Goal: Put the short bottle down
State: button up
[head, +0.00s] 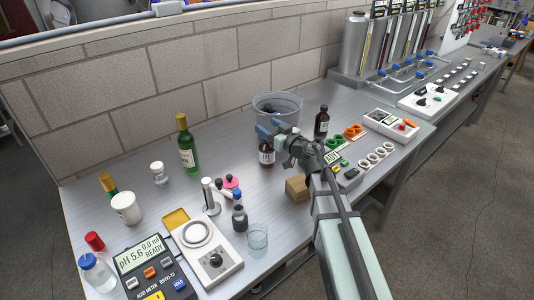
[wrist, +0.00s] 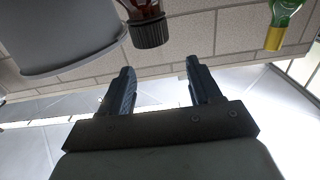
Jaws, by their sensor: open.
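My gripper (head: 269,128) is open and empty above the back half of the bench. A short brown bottle (head: 266,158) with a pale label stands upright on the bench just below the fingers, its top partly hidden by them. In the wrist view, my two fingers (wrist: 162,82) are spread wide with nothing between them. A brown bottle with a dark ribbed cap (wrist: 150,32) shows beyond the fingertips, apart from them. A second brown bottle (head: 321,124) stands upright to the right of my gripper.
A grey bucket (head: 291,101) stands close behind my gripper; it also fills the upper left of the wrist view (wrist: 65,40). A green bottle (head: 188,155) stands to the left. A wooden block (head: 297,188) and a glass beaker (head: 257,236) lie nearer the front.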

aim_at(267, 150)
jog(key=shift+f, duration=0.9)
notch_tip(267, 150, down, 3)
jog(key=shift+f, duration=0.15)
jog(key=shift+f+x, duration=0.2)
jog(key=shift+x, duration=0.75)
jog(key=shift+w+a, duration=0.4)
jog(key=shift+w, duration=0.05)
jog(key=shift+c, duration=0.4)
grip_shut()
